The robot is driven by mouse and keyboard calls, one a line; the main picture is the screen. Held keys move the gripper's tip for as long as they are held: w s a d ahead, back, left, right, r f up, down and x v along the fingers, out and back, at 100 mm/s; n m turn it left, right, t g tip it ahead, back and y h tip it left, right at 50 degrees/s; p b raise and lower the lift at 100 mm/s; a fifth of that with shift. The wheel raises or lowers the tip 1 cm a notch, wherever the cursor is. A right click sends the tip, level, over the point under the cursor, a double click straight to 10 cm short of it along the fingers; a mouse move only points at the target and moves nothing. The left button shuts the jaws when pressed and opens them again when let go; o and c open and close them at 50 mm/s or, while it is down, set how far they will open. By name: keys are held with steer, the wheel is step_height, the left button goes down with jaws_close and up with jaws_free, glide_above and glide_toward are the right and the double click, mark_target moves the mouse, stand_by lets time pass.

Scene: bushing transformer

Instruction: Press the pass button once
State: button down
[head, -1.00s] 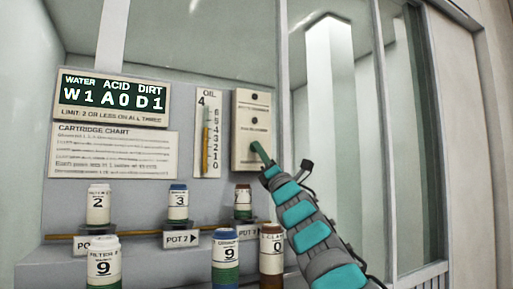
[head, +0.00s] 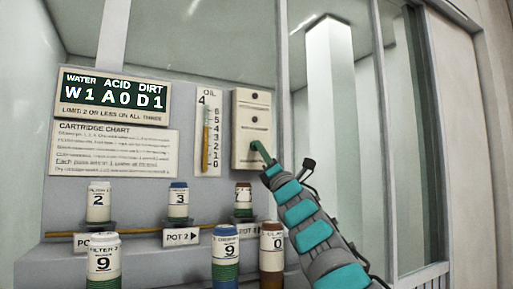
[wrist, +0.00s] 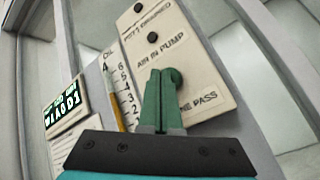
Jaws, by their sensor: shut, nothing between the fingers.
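The pale button panel (head: 241,107) is on the wall, right of the oil gauge. A rounded green button (wrist: 176,76) shows by the "one pass" label, partly hidden behind my fingertips. My gripper (wrist: 157,78) is shut and empty, its green fingers pointing at this button. In the head view my gripper (head: 262,153) is at the panel's lower right. I cannot tell whether the fingertips touch the button.
The display (head: 113,97) reads W1 A0 D1. The oil gauge (head: 208,134) and the cartridge chart (head: 113,149) are left of the panel. Glazed panes and frames are to the right.

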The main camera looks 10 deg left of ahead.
steer(key=shift+s+d+b, duration=0.5)
steer(key=shift+s+d, duration=0.05)
steer(key=shift+s, duration=0.25)
steer(key=shift+s+d+b, duration=0.55)
steer(key=shift+s, duration=0.3)
steer(key=shift+s+d+b, duration=0.5)
steer(key=shift+s+d, duration=0.05)
steer(key=shift+s, duration=0.25)
